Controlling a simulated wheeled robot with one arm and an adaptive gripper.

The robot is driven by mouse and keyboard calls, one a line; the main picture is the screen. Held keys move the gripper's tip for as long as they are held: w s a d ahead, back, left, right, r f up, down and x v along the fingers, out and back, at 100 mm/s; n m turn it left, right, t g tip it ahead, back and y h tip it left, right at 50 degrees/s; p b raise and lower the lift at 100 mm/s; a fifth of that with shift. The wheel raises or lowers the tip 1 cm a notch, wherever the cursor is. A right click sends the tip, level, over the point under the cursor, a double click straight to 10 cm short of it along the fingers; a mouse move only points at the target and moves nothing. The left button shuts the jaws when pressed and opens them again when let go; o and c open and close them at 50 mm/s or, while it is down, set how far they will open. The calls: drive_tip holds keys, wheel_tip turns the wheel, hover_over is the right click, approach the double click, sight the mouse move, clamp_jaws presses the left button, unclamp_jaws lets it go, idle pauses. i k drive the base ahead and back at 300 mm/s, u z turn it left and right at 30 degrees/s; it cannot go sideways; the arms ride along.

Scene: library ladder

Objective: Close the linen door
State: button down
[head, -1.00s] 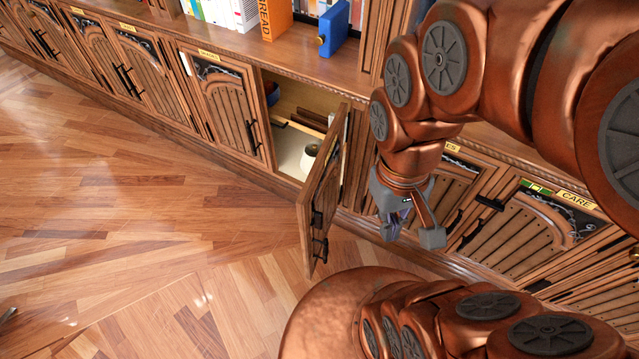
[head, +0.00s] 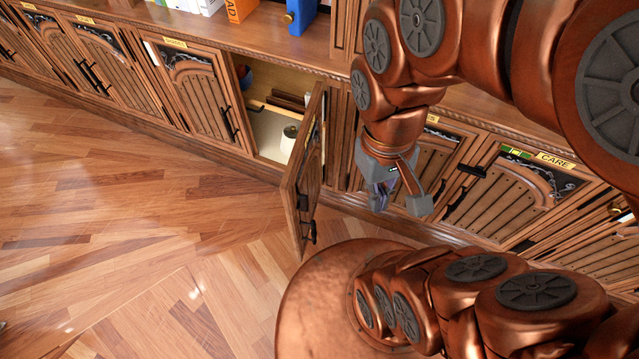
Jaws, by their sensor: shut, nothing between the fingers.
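One cabinet door (head: 303,178) stands wide open in the head view, swung out over the floor, with dark handles on its face. Its label cannot be read, so I cannot tell from writing that it is the linen door. The open compartment (head: 270,135) behind it holds a white roll (head: 288,142) and some flat brown items. My gripper (head: 400,198) is shut and empty, pointing down to the right of the open door, apart from it in the picture. Part of the gripper's far side is hidden.
Closed cabinet doors line both sides, one labelled CARE (head: 540,190) at the right. A ledge (head: 230,38) above carries books and a blue box (head: 301,16). The wooden floor (head: 120,230) at the left is clear. My own arm and base fill the right.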

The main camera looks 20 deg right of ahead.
sight(302, 174)
drive_tip(key=z, duration=0.85)
drive_tip(key=k, duration=0.95)
drive_tip(key=u, duration=1.4)
